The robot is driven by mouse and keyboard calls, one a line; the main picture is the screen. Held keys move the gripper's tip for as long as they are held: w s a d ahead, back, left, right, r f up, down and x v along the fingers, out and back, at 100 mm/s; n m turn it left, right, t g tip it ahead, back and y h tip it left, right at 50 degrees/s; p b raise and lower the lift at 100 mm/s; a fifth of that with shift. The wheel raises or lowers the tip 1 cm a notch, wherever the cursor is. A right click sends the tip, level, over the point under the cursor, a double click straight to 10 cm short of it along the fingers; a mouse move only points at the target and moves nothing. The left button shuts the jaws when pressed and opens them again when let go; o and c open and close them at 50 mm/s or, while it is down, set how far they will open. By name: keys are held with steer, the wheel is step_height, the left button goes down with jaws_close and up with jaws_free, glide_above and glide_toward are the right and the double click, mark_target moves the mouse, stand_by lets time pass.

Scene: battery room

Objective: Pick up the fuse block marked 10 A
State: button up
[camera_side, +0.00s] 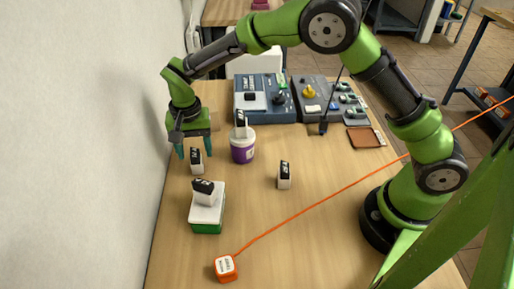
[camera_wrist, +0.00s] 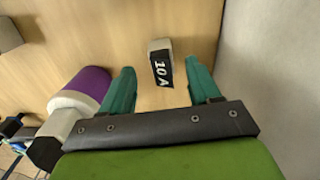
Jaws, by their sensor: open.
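The fuse block marked 10 A (camera_wrist: 161,64) is white with a black labelled face. In the wrist view it lies ahead of my gripper, between the lines of the two teal fingers and apart from both. In the side view, a block (camera_side: 196,164) stands on the table just in front of and below my gripper (camera_side: 194,152); its label is too small to read there. My gripper is open and empty, pointing down near the wall. Similar blocks are on a white-and-green box (camera_side: 204,187), on a purple-and-white tub (camera_side: 240,131) and on bare table (camera_side: 284,175).
The purple-and-white tub (camera_wrist: 84,92) is close beside my left finger in the wrist view. The wall (camera_side: 100,140) is close on the other side. An orange cable (camera_side: 318,205) runs across the table to an orange box (camera_side: 225,267). Equipment boxes (camera_side: 265,112) stand behind.

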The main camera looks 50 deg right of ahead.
mark_target(195, 153)
steer(key=f, duration=0.5)
steer(key=shift+w, duration=0.2)
steer(key=c, duration=1.1)
